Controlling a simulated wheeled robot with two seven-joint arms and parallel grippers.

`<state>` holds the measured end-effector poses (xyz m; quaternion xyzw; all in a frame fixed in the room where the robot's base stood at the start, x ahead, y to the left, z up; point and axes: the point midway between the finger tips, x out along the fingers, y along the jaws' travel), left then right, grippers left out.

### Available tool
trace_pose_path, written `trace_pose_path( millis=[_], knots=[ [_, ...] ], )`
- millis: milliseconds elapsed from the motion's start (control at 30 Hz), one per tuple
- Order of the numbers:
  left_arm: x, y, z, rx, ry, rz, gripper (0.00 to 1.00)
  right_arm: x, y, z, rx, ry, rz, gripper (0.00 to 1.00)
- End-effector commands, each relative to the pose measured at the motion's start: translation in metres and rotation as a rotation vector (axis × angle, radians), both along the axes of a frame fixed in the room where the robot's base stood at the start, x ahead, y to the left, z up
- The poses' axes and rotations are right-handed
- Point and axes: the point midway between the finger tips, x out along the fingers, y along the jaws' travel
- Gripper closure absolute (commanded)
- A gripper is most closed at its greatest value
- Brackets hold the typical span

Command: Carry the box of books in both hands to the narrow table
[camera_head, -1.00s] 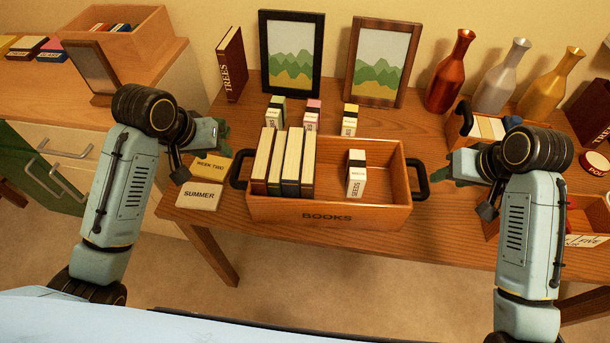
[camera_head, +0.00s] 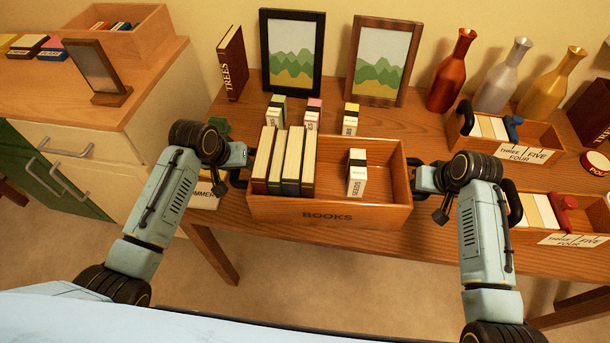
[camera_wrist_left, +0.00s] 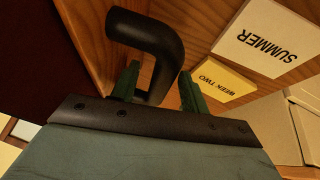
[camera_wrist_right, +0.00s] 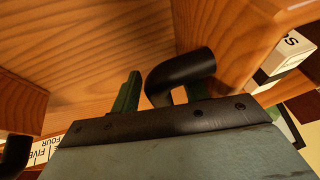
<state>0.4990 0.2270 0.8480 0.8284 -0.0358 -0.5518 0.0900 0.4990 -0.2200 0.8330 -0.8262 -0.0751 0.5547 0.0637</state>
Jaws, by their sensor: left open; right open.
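The wooden box of books (camera_head: 328,213) stands on the desk, with several upright books (camera_head: 283,165) at its left and a SEEDS book (camera_head: 357,173) further right. It has a black handle at each end. My left gripper (camera_wrist_left: 155,88) is open, with its green fingers on either side of the left handle (camera_wrist_left: 150,45). My right gripper (camera_wrist_right: 162,92) is open at the right handle (camera_wrist_right: 182,70), with the handle bar between its fingers. In the head view my wrists partly hide both handles. I cannot tell whether the fingers touch them.
Picture frames (camera_head: 292,55), small books and metallic vases (camera_head: 453,72) stand behind the box. Two smaller handled boxes (camera_head: 515,135) sit close on the right. SUMMER and WEEK TWO cards (camera_wrist_left: 262,38) lie by the left handle. A cabinet (camera_head: 125,95) stands at left, with open floor in front.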

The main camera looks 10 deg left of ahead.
Motion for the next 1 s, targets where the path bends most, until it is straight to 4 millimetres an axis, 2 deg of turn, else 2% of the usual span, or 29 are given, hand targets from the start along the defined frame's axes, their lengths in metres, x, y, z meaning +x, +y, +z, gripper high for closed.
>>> trace_pose_path(
  millis=[167, 200, 533, 1000],
  knots=[
    [0.0001, -0.0001, 0.0001, 0.000, 0.000, 0.000, 0.55, 0.0000, 0.0001, 0.0001, 0.000, 0.000, 0.000, 0.55],
    [0.0001, 0.0000, 0.0003, 0.000, 0.000, 0.000, 0.58, 0.0000, 0.0000, 0.0001, 0.000, 0.000, 0.000, 0.58],
    [-0.0001, 0.0001, 0.0004, 0.000, 0.000, 0.000, 1.00, -0.0002, -0.0002, 0.0001, 0.000, 0.001, 0.000, 1.00],
    [-0.0002, 0.0004, 0.0003, 0.001, 0.000, 0.000, 1.00, -0.0004, -0.0004, 0.0000, 0.000, 0.002, 0.000, 1.00]
  ],
)
